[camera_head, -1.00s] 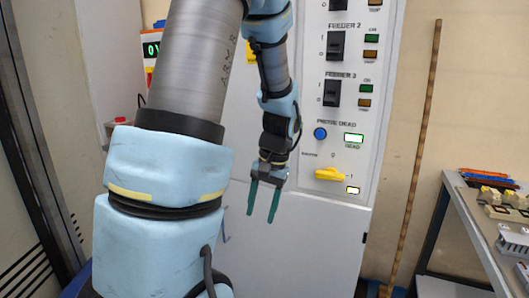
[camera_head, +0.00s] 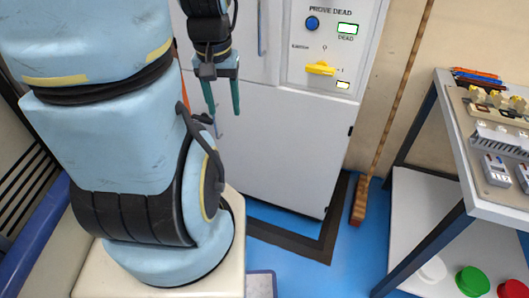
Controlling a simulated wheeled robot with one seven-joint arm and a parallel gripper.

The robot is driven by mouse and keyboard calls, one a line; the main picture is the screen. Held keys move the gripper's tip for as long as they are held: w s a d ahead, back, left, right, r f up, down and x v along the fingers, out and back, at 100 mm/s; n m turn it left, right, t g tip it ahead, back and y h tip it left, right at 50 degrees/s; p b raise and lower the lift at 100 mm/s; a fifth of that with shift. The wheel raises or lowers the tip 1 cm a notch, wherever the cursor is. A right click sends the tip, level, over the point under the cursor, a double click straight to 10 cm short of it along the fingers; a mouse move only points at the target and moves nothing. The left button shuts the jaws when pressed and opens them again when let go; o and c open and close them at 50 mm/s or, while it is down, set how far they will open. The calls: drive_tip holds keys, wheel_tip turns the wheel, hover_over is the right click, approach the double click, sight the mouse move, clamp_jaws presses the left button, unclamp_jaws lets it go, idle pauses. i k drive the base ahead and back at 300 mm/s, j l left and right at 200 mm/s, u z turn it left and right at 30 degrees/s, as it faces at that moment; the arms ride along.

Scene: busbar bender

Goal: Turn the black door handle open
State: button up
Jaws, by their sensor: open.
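My gripper (camera_head: 225,113) hangs pointing down in front of the white cabinet, its two green fingers apart and nothing between them. A slim blue-grey upright bar (camera_head: 262,27), perhaps a handle, is on the upper cabinet door, right of and above my gripper.
A panel with a yellow rotary switch (camera_head: 320,68) and a blue button (camera_head: 312,23) is right of my gripper. A wooden-handled broom (camera_head: 360,205) leans beside the cabinet. A workbench (camera_head: 455,130) with parts stands at right. Blue floor (camera_head: 285,262) lies clear between.

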sight(204, 118)
drive_tip(key=i+j+u, duration=0.1)
drive_tip(key=u, duration=0.3)
drive_tip(key=j+u, duration=0.15)
drive_tip(key=u, duration=0.3)
drive_tip(key=i+u, duration=0.2)
drive_tip(key=u, duration=0.2)
drive_tip(key=i+u, duration=0.1)
drive_tip(key=u, duration=0.35)
